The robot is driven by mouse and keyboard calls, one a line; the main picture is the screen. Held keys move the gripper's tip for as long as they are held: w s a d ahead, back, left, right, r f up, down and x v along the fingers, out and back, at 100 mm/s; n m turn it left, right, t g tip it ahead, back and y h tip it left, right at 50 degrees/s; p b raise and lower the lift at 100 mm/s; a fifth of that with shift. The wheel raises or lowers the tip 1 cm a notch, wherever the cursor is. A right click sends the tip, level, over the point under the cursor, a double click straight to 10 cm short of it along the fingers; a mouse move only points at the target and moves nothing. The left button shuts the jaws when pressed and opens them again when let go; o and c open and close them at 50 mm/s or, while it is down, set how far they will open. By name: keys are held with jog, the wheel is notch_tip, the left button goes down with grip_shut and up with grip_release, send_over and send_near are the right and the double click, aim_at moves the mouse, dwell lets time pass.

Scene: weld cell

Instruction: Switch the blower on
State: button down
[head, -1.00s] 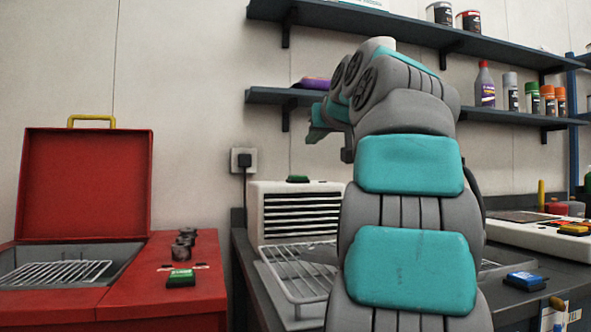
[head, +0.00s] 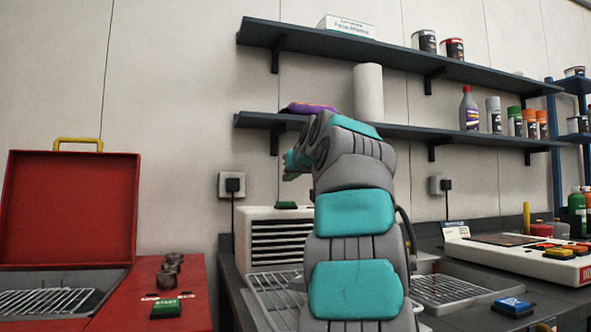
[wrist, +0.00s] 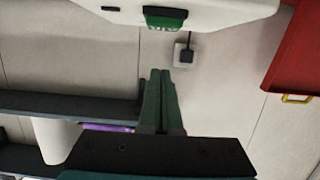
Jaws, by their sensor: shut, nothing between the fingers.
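A white box with dark louvres (head: 281,240), which looks like the blower, stands on the dark bench left of my arm. A green switch (head: 286,205) sits on its top. In the wrist view, the white box (wrist: 225,9) is at the top edge, with the green switch (wrist: 165,17) on it. My gripper (head: 292,166) is above the switch in the head view, apart from it. In the wrist view my gripper (wrist: 160,73) is shut and empty, its fingertips short of the switch. My arm hides the box's right side.
A red box (head: 70,210) with an open lid and a green START button (head: 166,308) stands at left. A wall socket (head: 232,185) is behind the blower. A shelf (head: 400,131) with a purple item (head: 308,108) runs behind the gripper.

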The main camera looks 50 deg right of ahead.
aim_at(286, 204)
jog(key=shift+w+d+f, duration=0.1)
jog(key=shift+w+d, duration=0.25)
jog(key=shift+w, duration=0.05)
jog(key=shift+w+f, duration=0.2)
jog(key=shift+f, duration=0.05)
jog(key=shift+a+f+b, duration=0.1)
jog(key=shift+f+b, duration=0.55)
jog(key=shift+f, duration=1.1)
